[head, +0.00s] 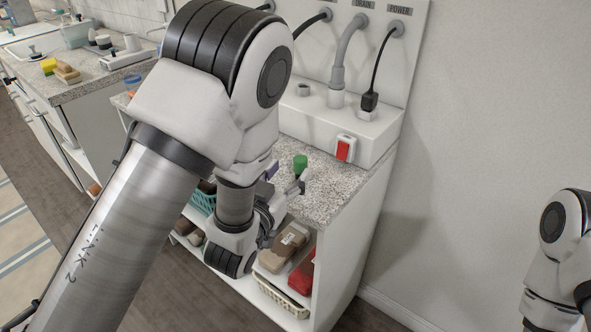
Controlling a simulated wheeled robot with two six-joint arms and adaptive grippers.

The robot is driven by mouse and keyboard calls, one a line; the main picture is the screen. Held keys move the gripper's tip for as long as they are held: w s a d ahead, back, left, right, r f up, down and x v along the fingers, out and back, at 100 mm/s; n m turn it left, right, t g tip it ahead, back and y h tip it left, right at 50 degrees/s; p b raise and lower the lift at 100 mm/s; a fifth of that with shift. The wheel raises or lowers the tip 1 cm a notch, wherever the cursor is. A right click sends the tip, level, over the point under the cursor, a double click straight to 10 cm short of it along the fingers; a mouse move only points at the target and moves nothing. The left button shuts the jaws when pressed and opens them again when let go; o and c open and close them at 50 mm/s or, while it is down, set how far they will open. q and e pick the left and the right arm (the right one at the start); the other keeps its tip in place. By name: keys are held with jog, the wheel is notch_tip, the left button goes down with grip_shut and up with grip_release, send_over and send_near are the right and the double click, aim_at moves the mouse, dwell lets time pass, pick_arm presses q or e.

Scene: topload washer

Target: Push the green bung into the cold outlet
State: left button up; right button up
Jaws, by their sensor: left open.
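The green bung (300,162) stands on the speckled counter in front of the white ledge. My left gripper (286,181) is open, low at the counter's front edge. Its fingertips are close to the bung on the near side; I cannot tell whether they touch it. A short round grey opening (303,89) on top of the white ledge looks empty. No label for the cold outlet is readable, as my left arm covers part of the panel. My right gripper is out of view; only part of my right arm shows at the right edge.
The white ledge (372,133) carries a grey drain hose (340,75), a black power plug (369,102) and a red switch (343,149). Below the counter, a shelf holds a basket (286,298) and packages. A sink counter (95,77) stands left. The counter's right part is clear.

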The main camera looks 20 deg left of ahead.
aim_at(297, 164)
pick_arm(q)
jog(key=w, duration=0.2)
jog(key=w+d, duration=0.1)
jog(key=w, duration=0.1)
jog(key=shift+w+d+r+p, duration=0.2)
jog(key=shift+p, duration=0.1)
jog(key=shift+w, duration=0.25)
jog(key=shift+a+f, duration=0.1)
jog(key=shift+a, duration=0.05)
jog(key=c, duration=1.1)
jog(key=shift+o, duration=0.2)
